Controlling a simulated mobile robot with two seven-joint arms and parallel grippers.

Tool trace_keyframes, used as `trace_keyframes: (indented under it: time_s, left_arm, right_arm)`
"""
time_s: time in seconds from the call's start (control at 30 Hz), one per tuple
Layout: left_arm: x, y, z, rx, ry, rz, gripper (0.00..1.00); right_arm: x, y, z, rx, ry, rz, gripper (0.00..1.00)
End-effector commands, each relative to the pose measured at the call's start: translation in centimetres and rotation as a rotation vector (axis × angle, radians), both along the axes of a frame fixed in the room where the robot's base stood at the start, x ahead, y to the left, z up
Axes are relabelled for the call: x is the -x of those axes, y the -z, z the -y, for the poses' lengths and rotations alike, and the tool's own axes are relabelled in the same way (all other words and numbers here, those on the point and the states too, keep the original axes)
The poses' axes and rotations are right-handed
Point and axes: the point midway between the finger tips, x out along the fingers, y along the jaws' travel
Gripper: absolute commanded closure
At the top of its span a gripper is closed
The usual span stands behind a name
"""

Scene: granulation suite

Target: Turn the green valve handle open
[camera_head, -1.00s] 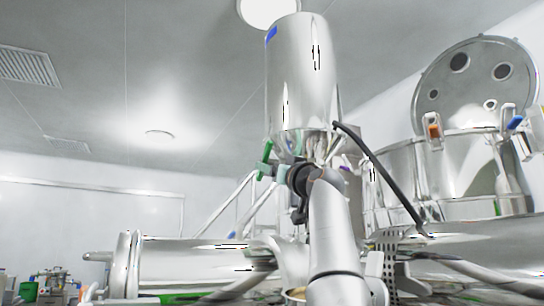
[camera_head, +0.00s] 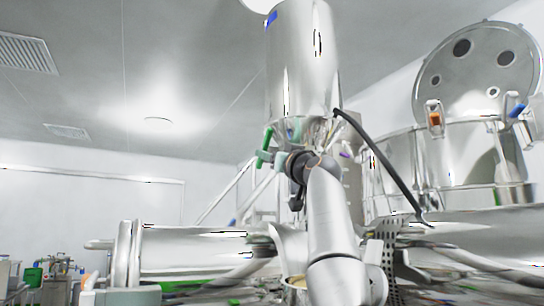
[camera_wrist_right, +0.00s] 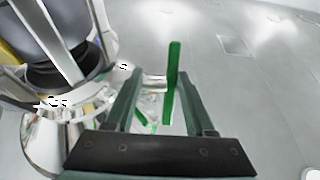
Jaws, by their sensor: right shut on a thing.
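The green valve handle (camera_head: 264,148) is at the underside of the tall steel vessel (camera_head: 300,65), left of my right gripper in the head view. It is a narrow bar, slightly tilted there. In the right wrist view the handle (camera_wrist_right: 173,80) stands upright between the fingers of my right gripper (camera_wrist_right: 158,80), close to the right finger. The gripper is shut on it. In the head view my right gripper (camera_head: 283,158) is small and partly hidden by its wrist. My left gripper is not in view.
A black hose (camera_head: 380,160) hangs from the vessel's underside down to the right. A large steel drum (camera_head: 455,165) with a raised round lid (camera_head: 480,75) stands at right. A horizontal steel cylinder (camera_head: 190,252) lies at lower left. The space left of the handle is open.

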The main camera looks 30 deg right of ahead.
Motion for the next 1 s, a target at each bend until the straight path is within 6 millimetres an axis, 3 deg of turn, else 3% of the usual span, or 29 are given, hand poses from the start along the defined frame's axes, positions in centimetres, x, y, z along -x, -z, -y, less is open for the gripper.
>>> trace_keyframes:
  time_s: [0.23, 0.6, 1.0]
  left_arm:
    - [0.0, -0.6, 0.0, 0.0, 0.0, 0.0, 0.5]
    - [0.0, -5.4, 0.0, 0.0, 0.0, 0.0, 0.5]
    - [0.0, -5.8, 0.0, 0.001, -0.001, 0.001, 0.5]
  right_arm:
    - [0.1, -0.4, 0.0, 0.002, 0.0, -0.02, 1.0]
    - [0.5, -1.3, -0.1, -0.014, 0.001, -0.295, 1.0]
    - [0.6, -0.7, 0.0, -0.025, 0.002, -0.37, 1.0]
